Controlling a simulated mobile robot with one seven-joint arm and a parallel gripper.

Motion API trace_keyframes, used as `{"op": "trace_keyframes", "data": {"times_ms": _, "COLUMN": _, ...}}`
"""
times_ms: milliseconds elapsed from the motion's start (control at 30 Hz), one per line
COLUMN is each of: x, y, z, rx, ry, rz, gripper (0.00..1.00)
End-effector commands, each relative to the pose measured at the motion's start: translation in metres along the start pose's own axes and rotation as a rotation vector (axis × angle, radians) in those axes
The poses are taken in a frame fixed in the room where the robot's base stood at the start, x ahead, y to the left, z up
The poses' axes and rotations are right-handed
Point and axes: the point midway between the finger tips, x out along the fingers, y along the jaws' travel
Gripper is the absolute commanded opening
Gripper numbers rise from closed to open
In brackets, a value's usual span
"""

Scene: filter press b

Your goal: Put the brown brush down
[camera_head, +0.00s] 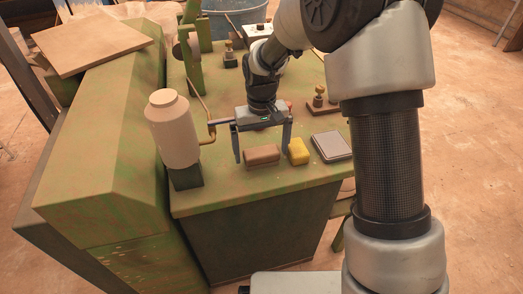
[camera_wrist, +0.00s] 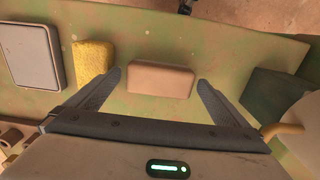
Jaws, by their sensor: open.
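The brown brush (camera_head: 262,155) is a small brown block lying on the green worktop near its front edge; no bristles show. In the wrist view the brush (camera_wrist: 161,79) lies between the two fingertips, with a gap on each side. My gripper (camera_head: 262,157) is open above the worktop, its fingers pointing down on either side of the brush. It also shows open in the wrist view (camera_wrist: 159,77), touching nothing that I can see. I cannot tell the exact height of the fingertips over the worktop.
A yellow sponge (camera_head: 298,151) lies close right of the brush, and a grey flat box (camera_head: 332,146) lies beyond it. A cream bottle-like container (camera_head: 173,130) stands on a dark block at left. The green worktop (camera_head: 225,197) has a bare strip along its front edge.

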Motion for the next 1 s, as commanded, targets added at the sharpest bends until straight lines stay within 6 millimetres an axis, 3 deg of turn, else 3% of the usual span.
{"op": "trace_keyframes", "data": {"times_ms": 400, "x": -0.088, "y": 0.000, "z": -0.001, "rx": -0.001, "ry": 0.004, "rz": 0.000, "gripper": 1.00}}
{"op": "trace_keyframes", "data": {"times_ms": 600, "x": -0.109, "y": 0.000, "z": 0.000, "rx": -0.001, "ry": 0.001, "rz": -0.001, "gripper": 1.00}}
{"op": "trace_keyframes", "data": {"times_ms": 767, "x": -0.114, "y": 0.000, "z": 0.000, "rx": 0.000, "ry": 0.002, "rz": 0.000, "gripper": 1.00}}
{"op": "trace_keyframes", "data": {"times_ms": 867, "x": -0.123, "y": 0.005, "z": 0.006, "rx": 0.008, "ry": 0.017, "rz": 0.003, "gripper": 1.00}}
{"op": "trace_keyframes", "data": {"times_ms": 1000, "x": -0.165, "y": 0.024, "z": 0.036, "rx": 0.044, "ry": 0.085, "rz": 0.017, "gripper": 1.00}}
